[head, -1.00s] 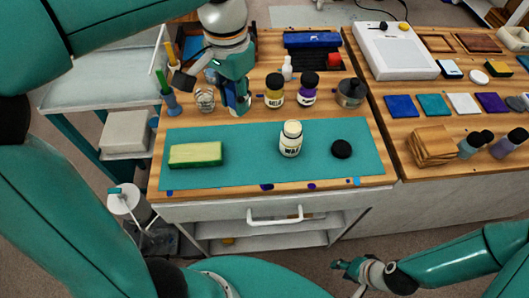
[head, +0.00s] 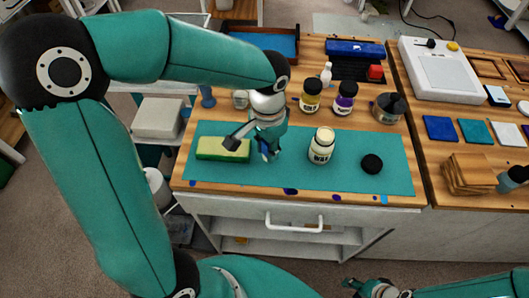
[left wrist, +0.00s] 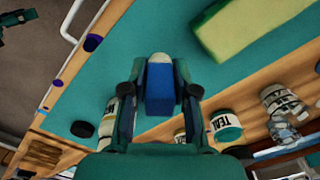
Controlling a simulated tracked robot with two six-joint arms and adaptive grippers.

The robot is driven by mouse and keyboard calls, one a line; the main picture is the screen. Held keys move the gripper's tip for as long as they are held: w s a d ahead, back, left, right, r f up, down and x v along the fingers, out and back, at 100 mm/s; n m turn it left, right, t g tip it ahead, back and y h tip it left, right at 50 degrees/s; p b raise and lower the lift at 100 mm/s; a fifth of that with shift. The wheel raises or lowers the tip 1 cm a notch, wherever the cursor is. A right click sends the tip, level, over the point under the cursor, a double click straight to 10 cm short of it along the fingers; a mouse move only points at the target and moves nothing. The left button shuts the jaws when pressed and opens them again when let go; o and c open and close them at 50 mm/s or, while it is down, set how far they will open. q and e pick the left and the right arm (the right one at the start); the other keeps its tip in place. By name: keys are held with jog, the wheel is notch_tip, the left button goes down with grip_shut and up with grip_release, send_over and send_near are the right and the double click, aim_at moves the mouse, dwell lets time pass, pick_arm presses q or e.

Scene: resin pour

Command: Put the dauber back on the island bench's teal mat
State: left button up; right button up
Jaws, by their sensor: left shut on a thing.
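The dauber (left wrist: 160,84), a blue body with a pale rounded end, is held between the two fingers of my left gripper in the left wrist view. My left gripper (head: 267,152) is shut on it, low over the teal mat (head: 290,178) between the sponge and the white jar. In the head view the fingers largely hide the dauber; whether it touches the mat, I cannot tell. My right gripper (head: 362,288) is at the bottom edge of the head view, away from the bench; its jaws are too small to judge.
On the mat are a green-yellow sponge (head: 223,149), a white labelled jar (head: 322,146) and a black lid (head: 371,163). The mat's front strip is clear.

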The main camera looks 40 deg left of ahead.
pick_arm(q)
jog(key=shift+f, duration=1.6)
jog(key=shift+f, duration=0.15)
jog(key=o, duration=0.9)
jog(key=shift+o, duration=0.2)
notch_tip(320, 180, up, 12)
jog(key=shift+r+p, duration=0.15)
jog(key=shift+p, duration=0.2)
